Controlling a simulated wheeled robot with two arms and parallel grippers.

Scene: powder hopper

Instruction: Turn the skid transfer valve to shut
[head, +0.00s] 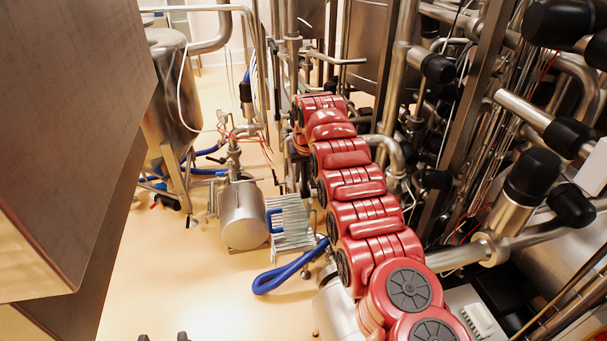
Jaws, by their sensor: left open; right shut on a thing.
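My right arm, a chain of red links, reaches from the lower right to the pipework in the upper middle. My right gripper (298,138) is at its far end, mostly hidden by the red links. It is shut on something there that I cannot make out. My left gripper (163,338) shows only as two dark fingertips at the bottom edge, apart and empty, over the floor. I cannot pick out the skid transfer valve or its position. A small skid with a steel cylinder (243,214) stands left of the red arm, with a blue lever (271,219) beside the cylinder.
A large dark panel (70,110) fills the left side. A steel tank (168,100) stands behind it. A blue hose (288,272) loops beside the red arm. Dense pipes with black caps (532,177) crowd the right. The floor (190,285) at lower left is clear.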

